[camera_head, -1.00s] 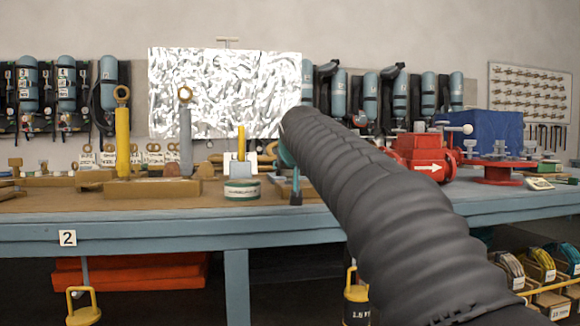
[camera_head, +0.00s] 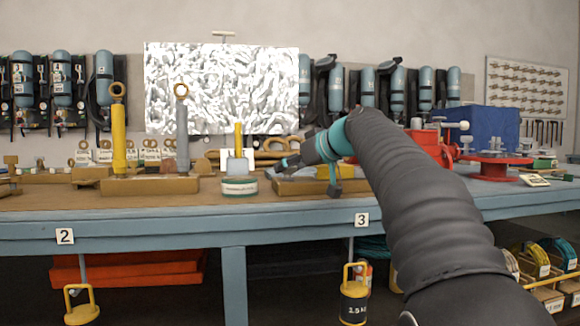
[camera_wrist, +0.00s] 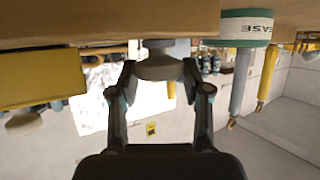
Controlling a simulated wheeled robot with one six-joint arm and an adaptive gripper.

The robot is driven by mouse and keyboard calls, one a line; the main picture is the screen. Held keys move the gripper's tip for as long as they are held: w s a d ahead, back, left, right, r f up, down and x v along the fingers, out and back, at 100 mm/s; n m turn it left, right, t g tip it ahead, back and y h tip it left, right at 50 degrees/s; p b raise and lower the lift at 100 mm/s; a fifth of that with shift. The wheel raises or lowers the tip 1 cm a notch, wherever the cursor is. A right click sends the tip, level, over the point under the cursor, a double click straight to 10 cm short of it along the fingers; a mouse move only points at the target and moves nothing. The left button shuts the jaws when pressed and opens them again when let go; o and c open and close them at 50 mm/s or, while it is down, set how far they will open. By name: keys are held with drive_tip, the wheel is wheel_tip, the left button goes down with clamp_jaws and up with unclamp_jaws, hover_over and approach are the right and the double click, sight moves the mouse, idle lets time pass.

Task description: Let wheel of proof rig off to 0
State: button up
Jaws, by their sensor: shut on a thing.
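My gripper (camera_head: 275,178) is low over the bench, just right of the green-and-white grease tin (camera_head: 239,187). In the wrist view, which is upside down, my gripper (camera_wrist: 158,78) has its fingers on both sides of a pale grey-tan round piece (camera_wrist: 158,68), shut on it. A short grey stem meets this piece at the bench side. I cannot tell for certain whether it is the proof rig's wheel, and no scale or number on it is readable. The grease tin (camera_wrist: 245,28) stands close to the fingers in the wrist view.
A wooden base (camera_head: 150,186) with yellow and grey upright posts stands to the left. A red valve body (camera_head: 425,150), a red flanged wheel (camera_head: 495,165) and a blue box (camera_head: 490,125) are on the right. The bench's front edge (camera_head: 150,233) runs below my arm.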

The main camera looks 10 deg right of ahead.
drive_tip(key=shift+w+d+n+g+y, duration=0.1)
drive_tip(key=shift+d+n+g+y, duration=0.05)
drive_tip(key=shift+n+g+y, duration=0.7)
drive_tip(key=shift+n, duration=0.25)
drive_tip(key=o, duration=1.2)
drive_tip(key=shift+f, duration=0.1)
drive_tip(key=shift+c, duration=0.2)
drive_tip(key=v, duration=1.2)
drive_tip(key=shift+f, duration=0.1)
